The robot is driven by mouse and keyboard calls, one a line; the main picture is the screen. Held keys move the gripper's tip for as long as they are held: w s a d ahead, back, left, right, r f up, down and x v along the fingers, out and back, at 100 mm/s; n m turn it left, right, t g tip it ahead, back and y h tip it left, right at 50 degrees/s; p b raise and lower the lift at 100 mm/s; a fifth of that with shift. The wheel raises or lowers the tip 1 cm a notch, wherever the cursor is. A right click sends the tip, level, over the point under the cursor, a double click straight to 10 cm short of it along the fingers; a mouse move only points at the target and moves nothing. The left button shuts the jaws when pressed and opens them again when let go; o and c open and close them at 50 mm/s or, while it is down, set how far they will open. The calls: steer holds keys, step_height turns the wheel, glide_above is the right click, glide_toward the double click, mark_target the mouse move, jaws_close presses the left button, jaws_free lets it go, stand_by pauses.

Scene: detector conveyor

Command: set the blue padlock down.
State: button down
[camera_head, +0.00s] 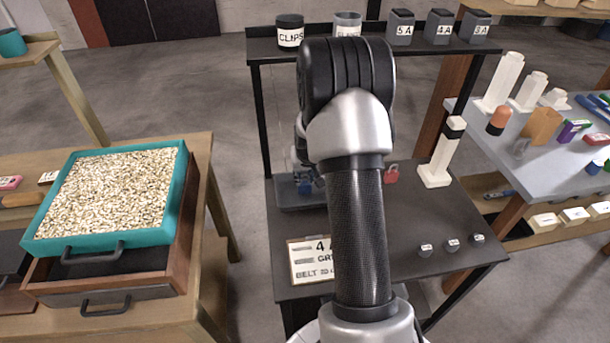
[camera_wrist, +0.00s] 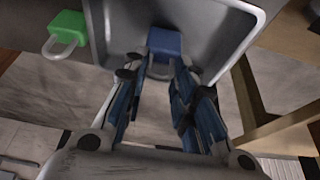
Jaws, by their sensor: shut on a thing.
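The blue padlock (camera_wrist: 165,42) is at the tips of my gripper (camera_wrist: 158,72) in the wrist view, with its blue body beyond the fingertips. My gripper is shut on it; the fingers cover most of the shackle. The padlock is over or in a grey tray (camera_wrist: 215,45); I cannot tell whether it touches the floor of the tray. In the head view the blue padlock (camera_head: 305,187) shows small beside my arm, at the dark tray (camera_head: 298,204) on the left of the black table.
A green padlock (camera_wrist: 67,30) lies left of the tray in the wrist view. A red padlock (camera_head: 391,174) and a white stepped post (camera_head: 440,155) stand on the black table. Labelled cups line the shelf (camera_head: 270,48) above. A teal tray of pale bits (camera_head: 178,200) is at left.

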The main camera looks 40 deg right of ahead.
steer(key=shift+f, duration=0.1)
steer(key=c, duration=1.3)
jaws_free()
steer(key=p+v, duration=0.3)
steer(key=v, duration=0.9)
steer(key=s+a+r+n+y, duration=0.1)
steer(key=s+a+r+n, duration=0.35)
steer(key=a+r, duration=1.05)
steer(key=shift+n+t+y, duration=0.3)
steer(key=shift+n+y, duration=0.4)
steer(key=shift+n, duration=0.25)
steer(key=s+a, duration=0.4)
steer(key=s, duration=0.2)
steer(key=s+a+r, duration=0.1)
steer(key=s+a, duration=0.4)
steer(key=s, duration=0.1)
steer(key=s+a+r, duration=0.1)
steer(key=s+a, duration=0.4)
steer(key=s, duration=0.1)
steer(key=shift+s+r, duration=0.1)
steer(key=shift+s, duration=0.25)
